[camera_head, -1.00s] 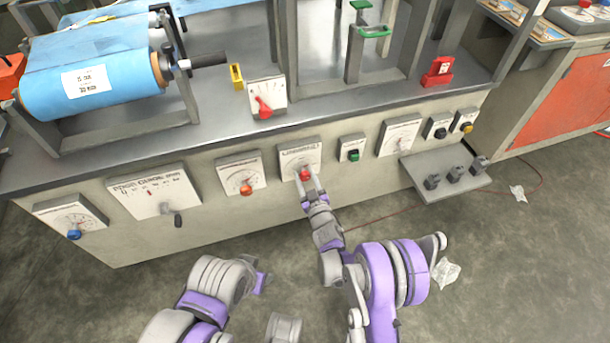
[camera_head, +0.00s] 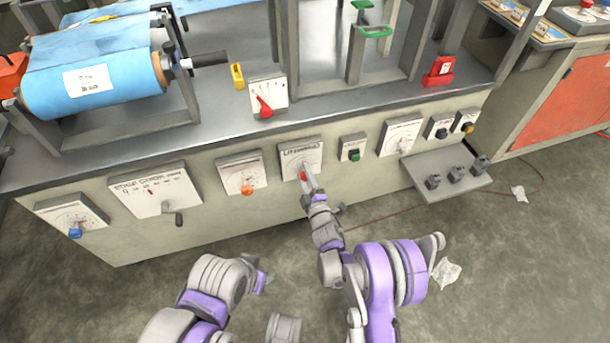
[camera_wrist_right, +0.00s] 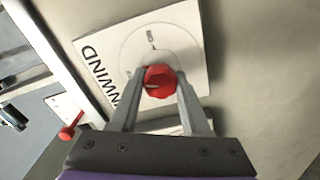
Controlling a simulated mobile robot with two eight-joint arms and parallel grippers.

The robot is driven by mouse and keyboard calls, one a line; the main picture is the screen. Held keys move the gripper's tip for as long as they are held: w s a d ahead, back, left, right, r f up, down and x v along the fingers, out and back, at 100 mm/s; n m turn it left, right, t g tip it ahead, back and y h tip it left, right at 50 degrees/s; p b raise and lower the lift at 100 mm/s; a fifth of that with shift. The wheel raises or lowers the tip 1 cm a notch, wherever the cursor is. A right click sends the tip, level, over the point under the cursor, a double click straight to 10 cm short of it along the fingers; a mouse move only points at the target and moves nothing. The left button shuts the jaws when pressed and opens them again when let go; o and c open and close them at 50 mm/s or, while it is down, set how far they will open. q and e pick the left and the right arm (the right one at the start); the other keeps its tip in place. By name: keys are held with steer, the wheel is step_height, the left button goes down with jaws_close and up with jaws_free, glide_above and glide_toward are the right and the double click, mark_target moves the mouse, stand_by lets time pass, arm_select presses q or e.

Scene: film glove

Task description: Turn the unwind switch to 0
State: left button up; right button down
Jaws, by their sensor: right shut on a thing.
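The unwind switch is a red knob (camera_wrist_right: 160,82) on a white square plate (camera_wrist_right: 196,22) with a dial ring and the letters "NWIND" readable in the right wrist view. In the head view the plate (camera_head: 299,153) is on the machine's front panel, with the red knob (camera_head: 304,175) mostly behind my gripper. My right gripper (camera_head: 308,178) is shut on the red knob, one finger on each side of it in the right wrist view (camera_wrist_right: 160,90). The knob's pale pointer mark is visible, but its exact setting is unclear. My left arm is low at the left; its gripper (camera_head: 262,282) shows only partly.
An orange knob (camera_head: 247,190) is left of the unwind plate and a green button (camera_head: 354,155) is right of it. A red lever (camera_head: 264,107) is above on the tabletop edge. A grey shelf with knobs (camera_head: 445,195) juts out at the right.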

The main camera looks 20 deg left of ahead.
steer(key=shift+n, duration=2.2)
steer(key=shift+c, duration=1.9)
jaws_free()
steer(key=p+v, duration=0.2)
steer(key=v, duration=0.9)
steer(key=shift+w, duration=0.15)
